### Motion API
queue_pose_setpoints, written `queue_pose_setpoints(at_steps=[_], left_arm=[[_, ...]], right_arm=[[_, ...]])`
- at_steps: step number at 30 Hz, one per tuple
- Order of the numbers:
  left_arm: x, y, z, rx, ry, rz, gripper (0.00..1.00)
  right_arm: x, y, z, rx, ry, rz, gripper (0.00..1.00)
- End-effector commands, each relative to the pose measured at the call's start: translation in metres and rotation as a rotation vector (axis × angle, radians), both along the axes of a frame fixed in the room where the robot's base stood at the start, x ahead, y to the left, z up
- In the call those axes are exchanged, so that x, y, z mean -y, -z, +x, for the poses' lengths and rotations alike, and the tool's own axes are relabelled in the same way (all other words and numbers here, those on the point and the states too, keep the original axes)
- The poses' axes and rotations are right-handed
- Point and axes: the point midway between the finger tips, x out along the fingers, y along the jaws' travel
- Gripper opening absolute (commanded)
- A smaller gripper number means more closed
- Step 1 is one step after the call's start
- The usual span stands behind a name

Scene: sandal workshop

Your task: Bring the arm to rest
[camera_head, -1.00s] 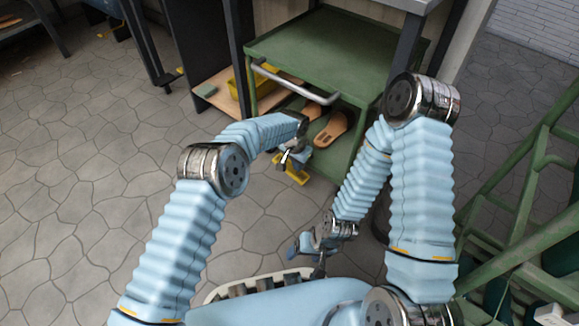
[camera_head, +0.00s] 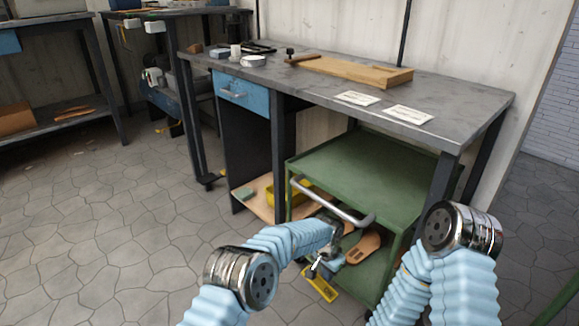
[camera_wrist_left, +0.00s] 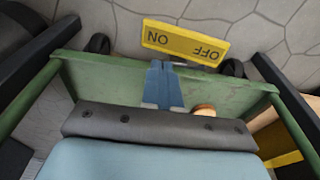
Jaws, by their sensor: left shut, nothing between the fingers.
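My left gripper (camera_head: 316,266) is in front of the green trolley's lower part, just above a yellow pedal (camera_head: 320,285). Its blue fingers (camera_wrist_left: 163,85) are together with nothing between them. In the left wrist view the fingertips point toward the yellow pedal (camera_wrist_left: 185,42), which is marked ON and OFF. I cannot tell whether they touch it. My left arm (camera_head: 290,240) reaches forward from the bottom of the head view. Part of my right arm (camera_head: 465,275) shows at the right; its gripper is out of view.
The green trolley (camera_head: 365,165) with a metal handle (camera_head: 335,203) stands close by my left forearm. A sandal sole (camera_head: 363,247) lies on its lower shelf. A grey workbench (camera_head: 460,105) stands behind. Stone floor (camera_head: 90,250) at the left is clear.

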Motion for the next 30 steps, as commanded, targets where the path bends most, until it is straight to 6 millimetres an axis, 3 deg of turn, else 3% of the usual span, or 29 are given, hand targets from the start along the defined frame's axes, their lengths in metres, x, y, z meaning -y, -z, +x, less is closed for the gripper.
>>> queue_pose_setpoints(at_steps=[4,8,12,15,21,26,27,30], left_arm=[[-0.027,0.021,-0.005,-0.038,-0.054,-0.036,0.0],[-0.085,0.06,-0.031,-0.11,-0.199,-0.122,0.0],[-0.159,0.092,-0.087,-0.185,-0.432,-0.221,0.0],[-0.2,0.101,-0.132,-0.217,-0.592,-0.265,0.0],[-0.259,0.099,-0.213,-0.25,-0.855,-0.3,0.0],[-0.293,0.086,-0.274,-0.261,-1.036,-0.298,0.0],[-0.297,0.074,-0.284,-0.26,-1.062,-0.297,0.0],[-0.293,0.043,-0.279,-0.259,-1.047,-0.298,0.0]], right_arm=[[0.0,0.0,0.0,-0.002,-0.002,0.0,0.74],[0.0,0.0,0.0,-0.002,-0.002,0.0,0.74],[0.0,0.0,0.0,-0.002,-0.001,0.0,0.74],[0.0,0.0,0.0,-0.002,-0.001,0.0,0.74],[0.0,0.0,0.0,-0.002,-0.001,0.0,0.74],[0.0,0.0,0.0,-0.002,-0.001,0.0,0.74],[0.0,-0.009,-0.001,-0.003,-0.001,0.0,0.74],[-0.001,-0.042,-0.001,-0.002,-0.004,0.001,0.74]])
